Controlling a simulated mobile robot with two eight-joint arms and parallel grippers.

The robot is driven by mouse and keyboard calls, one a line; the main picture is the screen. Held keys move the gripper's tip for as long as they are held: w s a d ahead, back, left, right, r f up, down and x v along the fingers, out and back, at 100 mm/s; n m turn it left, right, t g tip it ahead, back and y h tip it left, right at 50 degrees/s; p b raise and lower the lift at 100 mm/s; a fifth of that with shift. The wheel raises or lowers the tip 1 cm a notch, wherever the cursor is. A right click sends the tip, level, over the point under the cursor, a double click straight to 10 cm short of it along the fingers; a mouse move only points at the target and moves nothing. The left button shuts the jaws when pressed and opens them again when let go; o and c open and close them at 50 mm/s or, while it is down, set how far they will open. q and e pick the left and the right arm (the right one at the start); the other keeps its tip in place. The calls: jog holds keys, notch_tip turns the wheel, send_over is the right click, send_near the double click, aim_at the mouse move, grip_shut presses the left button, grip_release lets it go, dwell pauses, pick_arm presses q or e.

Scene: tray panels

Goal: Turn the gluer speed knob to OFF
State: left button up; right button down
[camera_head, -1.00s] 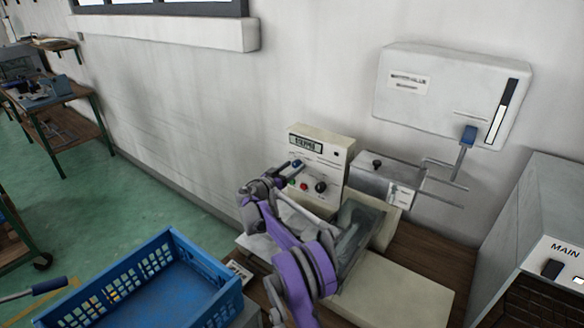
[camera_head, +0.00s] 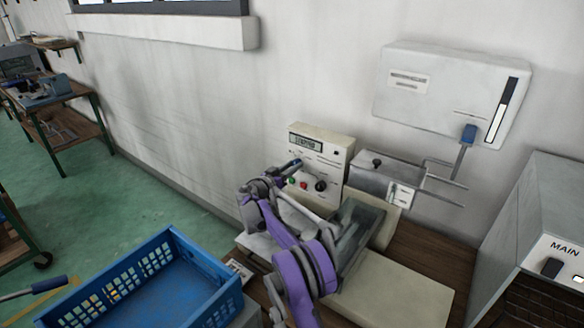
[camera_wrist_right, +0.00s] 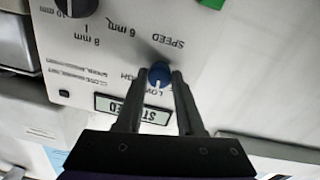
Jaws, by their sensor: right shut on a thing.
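The gluer's cream control box (camera_head: 335,150) stands against the wall, with a display (camera_head: 305,142) on its front. The blue speed knob (camera_wrist_right: 159,72) shows in the wrist view, which sees the panel upside down. Its white pointer line faces the display (camera_wrist_right: 133,109) side, near the LOW lettering. My right gripper (camera_wrist_right: 158,80) is shut on the knob, one finger on each side. In the head view my purple right arm reaches up to the box, and my right gripper (camera_head: 287,170) is at its left side. My left gripper is out of view.
A black knob (camera_head: 321,185) and a red button (camera_head: 304,182) sit low on the panel, with a green button (camera_wrist_right: 212,3) nearby. A blue crate (camera_head: 165,270) is front left. A grey cabinet marked MAIN (camera_head: 540,230) stands at the right.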

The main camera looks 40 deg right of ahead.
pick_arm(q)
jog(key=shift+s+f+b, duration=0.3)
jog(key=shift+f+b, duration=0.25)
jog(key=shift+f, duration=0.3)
pick_arm(e)
jog(key=n, duration=0.9)
jog(key=shift+n, duration=0.3)
jog(key=c, duration=0.5)
grip_release()
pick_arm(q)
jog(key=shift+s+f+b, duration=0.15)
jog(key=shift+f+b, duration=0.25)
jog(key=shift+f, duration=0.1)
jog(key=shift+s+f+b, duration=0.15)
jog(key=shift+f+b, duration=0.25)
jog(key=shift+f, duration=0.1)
pick_arm(e)
jog(key=v, duration=1.1)
jog(key=shift+s+d+f, duration=0.1)
jog(key=shift+f, duration=0.15)
